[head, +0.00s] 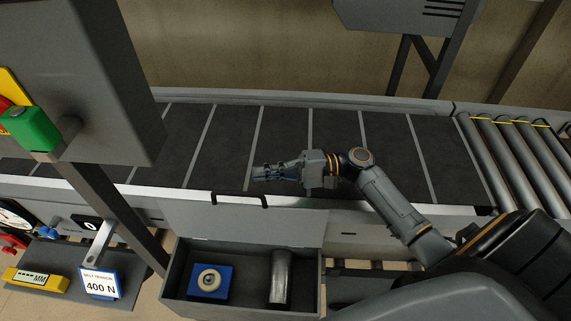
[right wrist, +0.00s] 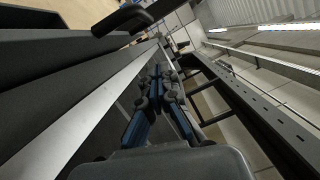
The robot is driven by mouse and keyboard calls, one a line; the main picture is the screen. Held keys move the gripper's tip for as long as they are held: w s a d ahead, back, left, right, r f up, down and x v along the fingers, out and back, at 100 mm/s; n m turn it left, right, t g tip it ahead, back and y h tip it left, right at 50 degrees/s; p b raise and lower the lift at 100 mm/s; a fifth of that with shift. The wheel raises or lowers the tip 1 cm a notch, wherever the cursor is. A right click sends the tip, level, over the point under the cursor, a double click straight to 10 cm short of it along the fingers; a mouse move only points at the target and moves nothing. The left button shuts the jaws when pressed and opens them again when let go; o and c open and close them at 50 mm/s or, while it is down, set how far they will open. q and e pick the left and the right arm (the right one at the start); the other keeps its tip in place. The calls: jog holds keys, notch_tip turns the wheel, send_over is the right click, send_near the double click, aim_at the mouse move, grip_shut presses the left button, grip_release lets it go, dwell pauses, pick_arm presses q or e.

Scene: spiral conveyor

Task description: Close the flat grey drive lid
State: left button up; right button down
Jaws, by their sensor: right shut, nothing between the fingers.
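The flat grey drive lid (head: 290,220) stands open, raised along the conveyor's front side behind an open box (head: 172,275). A black handle (head: 238,200) sits at the lid's upper edge; a black bar that looks like this handle shows at the top of the right wrist view (right wrist: 125,18). My right gripper (head: 258,174) is shut and empty. It points left over the belt, just behind and above the handle, and appears apart from it. Its blue-sided fingers also show in the right wrist view (right wrist: 150,105). My left gripper is not in view.
The box holds a blue block with a round part (head: 208,281) and a metal cylinder (head: 280,277). The dark conveyor belt (head: 225,145) is empty. A grey post and housing (head: 95,60) with a green button stand at left. Metal rollers (head: 510,155) are at right.

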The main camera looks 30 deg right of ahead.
jog(key=shift+p+x, duration=0.3)
jog(key=shift+x, duration=0.8)
jog(key=s+p, duration=0.1)
jog(key=s+a+r+p, duration=0.1)
jog(key=shift+s+a, duration=0.3)
jog(key=shift+s, duration=0.05)
jog(key=shift+s+a, duration=0.15)
jog(key=shift+s, duration=0.2)
jog(key=shift+w+f, duration=0.1)
jog(key=shift+w, duration=0.05)
